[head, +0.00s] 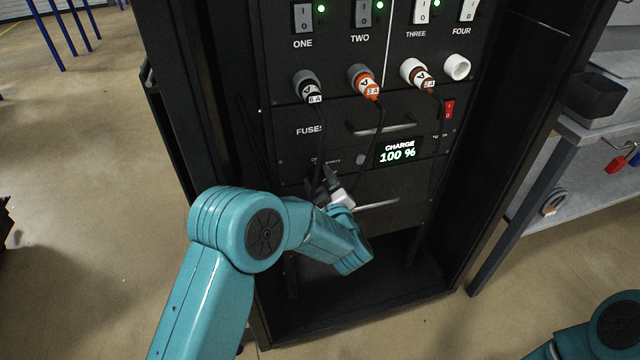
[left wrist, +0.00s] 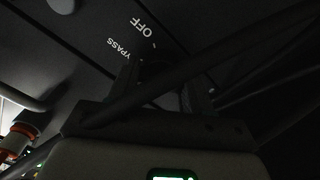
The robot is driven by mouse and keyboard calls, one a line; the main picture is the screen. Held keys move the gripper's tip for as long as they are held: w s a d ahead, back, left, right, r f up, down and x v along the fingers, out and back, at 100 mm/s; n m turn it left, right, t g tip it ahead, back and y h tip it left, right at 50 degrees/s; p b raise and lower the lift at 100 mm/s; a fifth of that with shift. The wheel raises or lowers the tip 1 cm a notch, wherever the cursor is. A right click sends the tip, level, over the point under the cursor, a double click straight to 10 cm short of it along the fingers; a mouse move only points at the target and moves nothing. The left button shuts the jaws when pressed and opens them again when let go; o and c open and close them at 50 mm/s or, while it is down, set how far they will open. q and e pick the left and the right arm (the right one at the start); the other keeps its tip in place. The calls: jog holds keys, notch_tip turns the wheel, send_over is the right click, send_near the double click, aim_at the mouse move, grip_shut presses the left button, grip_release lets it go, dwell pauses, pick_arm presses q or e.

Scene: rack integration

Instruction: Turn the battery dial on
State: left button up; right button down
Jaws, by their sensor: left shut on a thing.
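My left gripper (head: 330,178) reaches into the black rack at the battery panel, below the FUSES drawer. In the left wrist view its two dark fingers (left wrist: 163,88) are shut around the dark battery dial (left wrist: 158,68), whose outline is hard to make out in the shadow. The word OFF and part of BYPASS are printed beside the dial. In the head view the gripper hides the dial. A charge display (head: 398,152) to its right reads 100 %. My right gripper is out of frame; only part of my right arm shows at the lower right.
A dark cable (left wrist: 235,55) crosses close to my left gripper. A drawer handle (head: 378,203) lies just below right. A red switch (head: 449,109) sits at the right.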

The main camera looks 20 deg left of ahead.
pick_arm(q)
jog(key=n+b, duration=0.4)
jog(key=b, duration=0.3)
jog(key=n+b, duration=0.5)
jog(key=b, duration=0.1)
jog(key=shift+a+f+b, duration=0.15)
jog(key=shift+f+b, duration=0.05)
jog(key=shift+b, duration=0.15)
jog(key=shift+r+n+b, duration=0.15)
jog(key=shift+n+b, duration=1.05)
jog(key=shift+b, duration=0.1)
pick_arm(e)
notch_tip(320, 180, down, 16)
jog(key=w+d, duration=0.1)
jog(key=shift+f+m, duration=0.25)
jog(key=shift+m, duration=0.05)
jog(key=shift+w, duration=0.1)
pick_arm(q)
jog(key=o, duration=1.1)
jog(key=shift+s, duration=0.1)
jog(key=shift+c, duration=0.2)
